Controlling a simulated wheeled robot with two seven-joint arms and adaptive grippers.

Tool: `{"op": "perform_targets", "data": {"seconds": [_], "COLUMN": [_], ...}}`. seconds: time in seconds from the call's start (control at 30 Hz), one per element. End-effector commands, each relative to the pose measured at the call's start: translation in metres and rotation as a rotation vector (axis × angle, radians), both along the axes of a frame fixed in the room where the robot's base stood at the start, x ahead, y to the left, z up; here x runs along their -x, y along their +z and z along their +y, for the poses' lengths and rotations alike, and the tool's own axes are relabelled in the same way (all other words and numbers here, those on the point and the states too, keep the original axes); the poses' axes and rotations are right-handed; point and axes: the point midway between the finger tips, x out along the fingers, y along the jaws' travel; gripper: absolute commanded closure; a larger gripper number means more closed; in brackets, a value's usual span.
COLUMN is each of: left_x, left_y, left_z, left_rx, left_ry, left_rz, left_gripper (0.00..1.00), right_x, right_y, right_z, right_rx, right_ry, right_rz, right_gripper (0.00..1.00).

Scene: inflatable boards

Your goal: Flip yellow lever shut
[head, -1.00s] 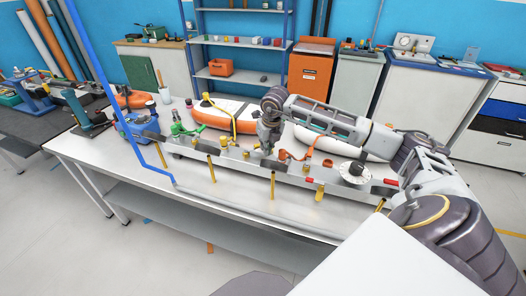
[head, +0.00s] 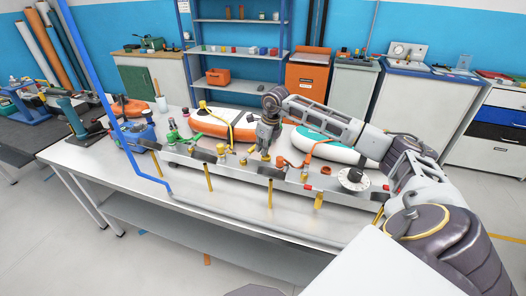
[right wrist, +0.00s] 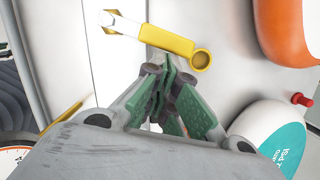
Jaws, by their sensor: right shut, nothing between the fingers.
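In the right wrist view the yellow lever (right wrist: 165,40) lies across the picture's upper part, with a ring-shaped end at its right and a pale metal section toward its left. My right gripper (right wrist: 165,72) is shut and empty, its fingertips close beside the lever; whether they touch it I cannot tell. In the head view the right gripper (head: 266,150) points down over the metal manifold (head: 285,184). A bent yellow bar (head: 234,128) rises left of it; I cannot tell whether this is the same lever. My left gripper is out of view.
An orange lever (head: 315,146) stands right of the gripper and a green one (head: 182,131) to the left. An orange-and-white board (head: 210,126) and a teal-and-white board (head: 345,148) lie behind the manifold. A dial (head: 353,179) sits toward the right end.

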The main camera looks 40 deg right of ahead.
Motion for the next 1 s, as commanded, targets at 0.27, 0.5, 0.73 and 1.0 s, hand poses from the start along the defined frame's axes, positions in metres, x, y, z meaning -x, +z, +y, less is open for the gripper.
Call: {"op": "perform_targets", "data": {"seconds": [0.27, 0.5, 0.73, 1.0], "left_x": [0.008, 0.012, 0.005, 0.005], "left_y": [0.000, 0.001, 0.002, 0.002], "left_z": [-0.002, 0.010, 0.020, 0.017], "left_rx": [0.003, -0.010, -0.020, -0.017], "left_ry": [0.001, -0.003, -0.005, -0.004], "left_rz": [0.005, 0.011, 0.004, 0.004], "left_gripper": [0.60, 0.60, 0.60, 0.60], "right_x": [-0.013, -0.021, -0.025, -0.025], "right_y": [0.001, 0.000, 0.001, 0.000], "right_z": [-0.003, -0.003, -0.003, -0.003], "right_rx": [-0.001, 0.000, 0.000, 0.000], "right_ry": [0.161, 0.189, 0.187, 0.187], "right_rz": [-0.001, -0.001, -0.001, 0.000], "right_gripper": [1.00, 1.00, 1.00, 1.00]}}
